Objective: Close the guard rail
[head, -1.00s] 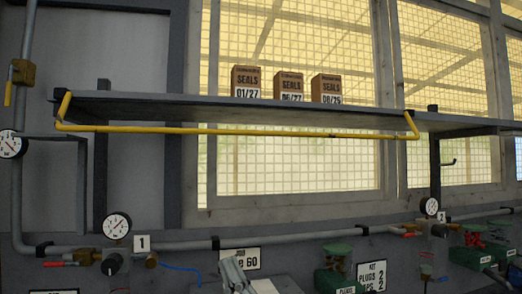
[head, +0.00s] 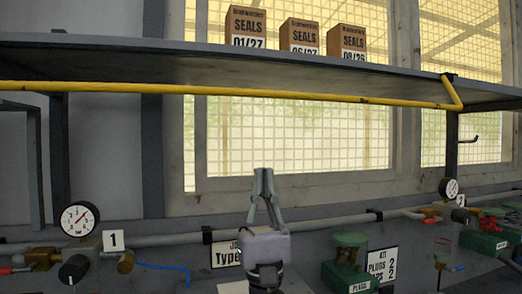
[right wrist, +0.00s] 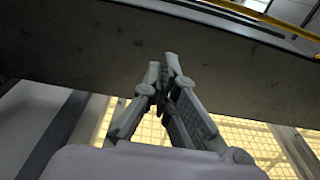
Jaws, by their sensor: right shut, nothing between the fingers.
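The guard rail is a yellow bar (head: 262,95) running along the front of the grey shelf (head: 300,72). It hangs lower than the shelf, its right end bent up to a pivot at the shelf's edge; its left end is outside the head view. My right gripper (head: 262,172) points up, below the rail and apart from it, fingers together and empty. In the right wrist view the closed fingertips (right wrist: 168,62) are below the shelf's underside (right wrist: 90,45), and the rail (right wrist: 298,25) crosses the upper right corner. My left gripper is not in view.
Three brown SEALS boxes (head: 302,37) stand on the shelf. Below are a pressure gauge (head: 80,219), a grey pipe (head: 320,222) and green valve blocks (head: 347,262). Dark shelf supports (head: 59,160) stand at left and right. The space between gripper and rail looks free.

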